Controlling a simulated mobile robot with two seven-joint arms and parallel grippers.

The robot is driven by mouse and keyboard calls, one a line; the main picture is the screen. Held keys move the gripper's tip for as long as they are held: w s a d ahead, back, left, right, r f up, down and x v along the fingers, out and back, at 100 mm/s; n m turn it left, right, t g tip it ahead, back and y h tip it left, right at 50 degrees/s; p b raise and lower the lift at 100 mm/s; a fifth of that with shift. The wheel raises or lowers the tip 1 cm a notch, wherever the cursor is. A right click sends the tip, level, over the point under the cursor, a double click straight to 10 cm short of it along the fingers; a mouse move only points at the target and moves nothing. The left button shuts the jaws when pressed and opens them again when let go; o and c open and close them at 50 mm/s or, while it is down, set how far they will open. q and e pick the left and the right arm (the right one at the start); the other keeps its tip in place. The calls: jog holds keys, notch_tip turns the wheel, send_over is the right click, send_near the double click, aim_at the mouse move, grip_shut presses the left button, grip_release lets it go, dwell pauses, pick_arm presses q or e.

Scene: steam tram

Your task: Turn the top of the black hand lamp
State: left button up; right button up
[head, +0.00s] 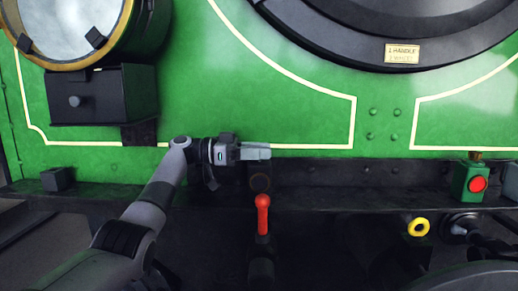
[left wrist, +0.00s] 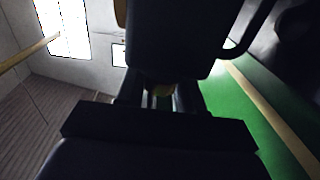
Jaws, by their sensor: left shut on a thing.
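The black hand lamp (head: 260,181) stands on the dark ledge in front of the green boiler front, its round dull lens facing me. My left gripper (head: 259,152) reaches in from the left, level, with its fingers at the lamp's top. It is shut on that top, which the fingers mostly hide in the head view. How far the top is turned cannot be seen. My right gripper is not in view.
A red-knobbed lever (head: 263,210) stands just below the lamp. A green lamp with a red lens (head: 471,182) and a yellow ring (head: 419,227) are at the right. A big brass-rimmed headlamp (head: 68,25) is at upper left. A small dark block (head: 57,179) sits on the ledge's left end.

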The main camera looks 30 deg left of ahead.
pick_arm(q)
jog(key=shift+m+g, duration=0.3)
jog(key=shift+g, duration=0.1)
dwell(0.3)
jog(key=o, duration=0.9)
jog(key=shift+a, duration=0.1)
jog(key=shift+v, duration=3.5)
jog(key=shift+o, duration=0.3)
jog(key=shift+f, duration=0.1)
